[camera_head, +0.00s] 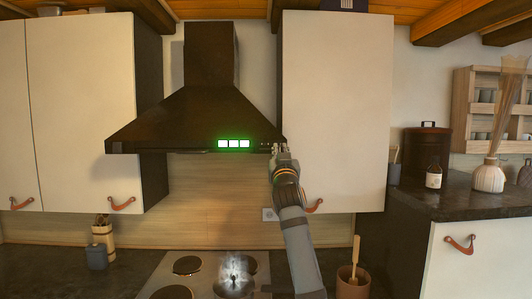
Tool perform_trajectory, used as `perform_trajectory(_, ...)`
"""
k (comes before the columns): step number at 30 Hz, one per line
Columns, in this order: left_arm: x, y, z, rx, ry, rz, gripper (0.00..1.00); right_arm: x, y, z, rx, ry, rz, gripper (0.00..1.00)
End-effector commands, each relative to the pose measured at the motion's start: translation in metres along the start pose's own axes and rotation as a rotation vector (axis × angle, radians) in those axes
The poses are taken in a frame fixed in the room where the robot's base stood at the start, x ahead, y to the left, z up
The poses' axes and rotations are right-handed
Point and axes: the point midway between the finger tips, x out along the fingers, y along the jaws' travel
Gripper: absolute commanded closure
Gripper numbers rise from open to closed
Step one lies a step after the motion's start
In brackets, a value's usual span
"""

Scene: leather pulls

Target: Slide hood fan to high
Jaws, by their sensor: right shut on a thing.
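The dark hood (190,115) hangs on the wall between white cabinets. Three lit blocks with a green glow, the fan indicator (233,144), show on its front edge. My right gripper (280,150) is up at the right end of that edge, shut on a small part there. The gripper covers that part, so the fan slider itself is hard to make out. My left gripper is not in view.
A white wall cabinet (337,110) with a leather pull stands close to the right of my right gripper. Below are a cooktop (190,265) and a brown pot (352,283) with a wooden utensil. A dark counter (470,195) holds a bottle and a vase.

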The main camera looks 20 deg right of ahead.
Motion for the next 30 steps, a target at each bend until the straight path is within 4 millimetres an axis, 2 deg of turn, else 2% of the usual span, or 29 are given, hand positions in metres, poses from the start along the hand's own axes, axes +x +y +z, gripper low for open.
perform_trajectory(3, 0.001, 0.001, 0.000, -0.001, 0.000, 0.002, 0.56, 0.000, 0.009, 0.000, -0.002, 0.001, 0.000, 1.00)
perform_trajectory(11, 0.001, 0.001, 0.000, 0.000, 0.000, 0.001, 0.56, 0.000, 0.009, -0.001, -0.001, 0.000, 0.000, 1.00)
perform_trajectory(12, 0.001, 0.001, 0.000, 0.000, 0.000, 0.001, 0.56, 0.000, 0.009, -0.001, -0.001, 0.000, 0.000, 0.82)
perform_trajectory(16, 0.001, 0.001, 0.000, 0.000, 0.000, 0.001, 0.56, 0.000, 0.009, -0.001, -0.001, 0.001, -0.001, 0.64)
perform_trajectory(26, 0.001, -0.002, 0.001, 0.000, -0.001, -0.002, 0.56, -0.002, 0.008, 0.000, 0.001, 0.001, -0.001, 0.63)
perform_trajectory(30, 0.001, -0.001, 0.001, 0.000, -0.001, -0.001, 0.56, -0.020, 0.008, 0.001, 0.002, 0.000, -0.002, 0.63)
